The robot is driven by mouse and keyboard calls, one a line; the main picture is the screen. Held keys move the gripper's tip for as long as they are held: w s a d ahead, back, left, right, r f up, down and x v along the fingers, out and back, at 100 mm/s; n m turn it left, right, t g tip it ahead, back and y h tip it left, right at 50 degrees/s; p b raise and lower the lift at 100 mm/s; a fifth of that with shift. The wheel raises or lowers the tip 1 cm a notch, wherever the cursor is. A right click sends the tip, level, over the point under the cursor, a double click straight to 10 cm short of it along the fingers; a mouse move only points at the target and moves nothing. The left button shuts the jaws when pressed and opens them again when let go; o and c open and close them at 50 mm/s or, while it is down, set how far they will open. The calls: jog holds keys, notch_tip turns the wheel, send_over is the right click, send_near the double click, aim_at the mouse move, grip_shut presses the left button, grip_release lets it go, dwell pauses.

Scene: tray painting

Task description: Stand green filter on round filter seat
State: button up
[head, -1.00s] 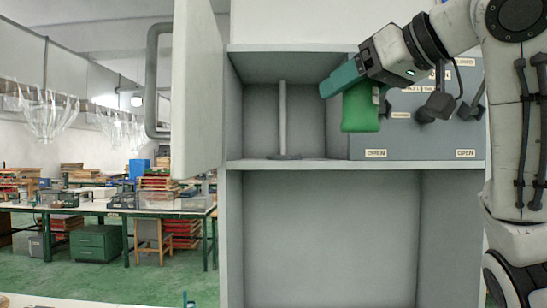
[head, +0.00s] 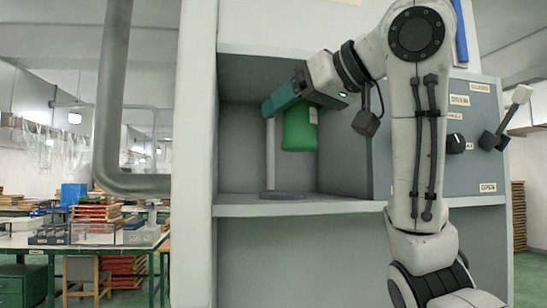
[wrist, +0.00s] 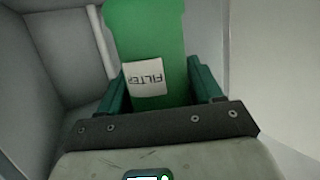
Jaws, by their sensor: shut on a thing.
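The green filter (head: 300,130) hangs below my gripper (head: 279,97) inside the upper left compartment of the cabinet. My gripper is shut on it; in the wrist view the filter (wrist: 155,35) sits between the fingers with its white FILTER label showing. The round filter seat (head: 283,195) is a flat grey disc on the compartment floor, with a thin upright post (head: 270,155) near its left side. The filter is above the seat and right of the post, with a clear gap beneath it. The filter's top is hidden by my gripper.
The compartment's shelf edge (head: 310,207) runs in front of the seat. At the right, a grey panel (head: 467,165) carries labels, a knob and a lever with a pale tip. A pale post also shows in the wrist view (wrist: 102,40).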

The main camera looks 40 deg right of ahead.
jog(key=w+d+p, duration=0.5)
jog(key=w+d, duration=0.3)
jog(key=w, duration=0.3)
jog(key=shift+a+f+p, duration=0.2)
jog(key=shift+f+p, duration=0.4)
jog(key=shift+f, duration=2.35)
jog(key=shift+w+f+p, duration=0.15)
jog(key=shift+f+p, duration=0.3)
jog(key=shift+f, duration=0.1)
jog(key=shift+f, duration=0.2)
jog(key=o, duration=1.1)
jog(key=shift+o, duration=0.2)
jog(key=shift+r, duration=0.1)
